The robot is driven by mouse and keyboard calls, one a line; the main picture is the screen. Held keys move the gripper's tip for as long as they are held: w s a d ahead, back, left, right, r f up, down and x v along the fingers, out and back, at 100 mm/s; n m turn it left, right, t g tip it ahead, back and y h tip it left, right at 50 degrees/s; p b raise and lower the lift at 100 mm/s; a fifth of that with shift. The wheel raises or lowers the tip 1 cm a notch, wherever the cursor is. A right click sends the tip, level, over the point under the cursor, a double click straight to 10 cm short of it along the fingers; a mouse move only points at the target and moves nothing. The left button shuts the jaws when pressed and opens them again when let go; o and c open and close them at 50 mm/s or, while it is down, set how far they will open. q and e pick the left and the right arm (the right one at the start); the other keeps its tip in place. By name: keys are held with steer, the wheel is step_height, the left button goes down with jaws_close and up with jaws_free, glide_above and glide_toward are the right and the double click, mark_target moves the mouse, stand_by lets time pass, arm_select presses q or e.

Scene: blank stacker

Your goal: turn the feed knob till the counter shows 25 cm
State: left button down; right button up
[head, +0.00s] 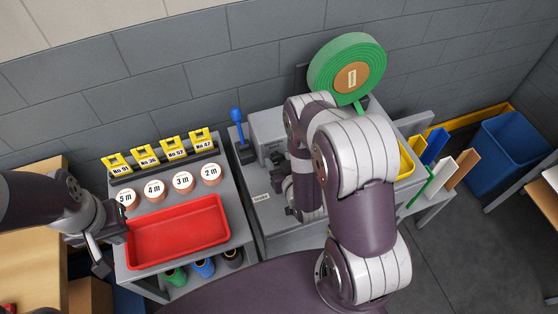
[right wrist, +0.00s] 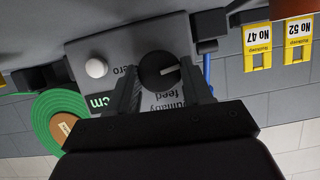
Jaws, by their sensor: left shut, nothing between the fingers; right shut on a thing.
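The feed knob (right wrist: 156,71) is a round black dial with a pale pointer line, on a grey panel in the right wrist view. My right gripper (right wrist: 164,80) is shut on the knob, one finger on each side. The counter (right wrist: 99,101) shows only green "cm" letters; its digits are hidden behind my finger and gripper body. A white button (right wrist: 96,68) sits beside the knob, by lettering ending in "ro". In the head view my right arm covers the knob and counter. My left gripper (head: 107,238) is shut and empty beside the red tray's left edge.
The red tray (head: 178,236) lies before several round length tokens and yellow number tags (head: 173,148). A blue-handled lever (head: 238,128) stands left of the grey machine. A green coil (head: 347,66) stands above it. Coloured boards and a blue bin (head: 510,140) are at right.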

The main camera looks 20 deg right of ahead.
steer(key=shift+c, duration=1.2)
steer(key=shift+d+f+m+y+b, duration=0.2)
steer(key=shift+m+y+b, duration=0.4)
steer(key=shift+m, duration=0.3)
steer(key=shift+m+y, duration=0.3)
steer(key=shift+m, duration=0.2)
steer(key=shift+r+m+y+b, duration=0.15)
steer(key=shift+m+y+b, duration=0.15)
steer(key=shift+m+b, duration=0.1)
steer(key=o, duration=1)
steer(key=shift+w, duration=0.1)
steer(key=shift+o, duration=0.2)
steer(key=v, duration=1.2)
steer(key=shift+s+b, duration=0.4)
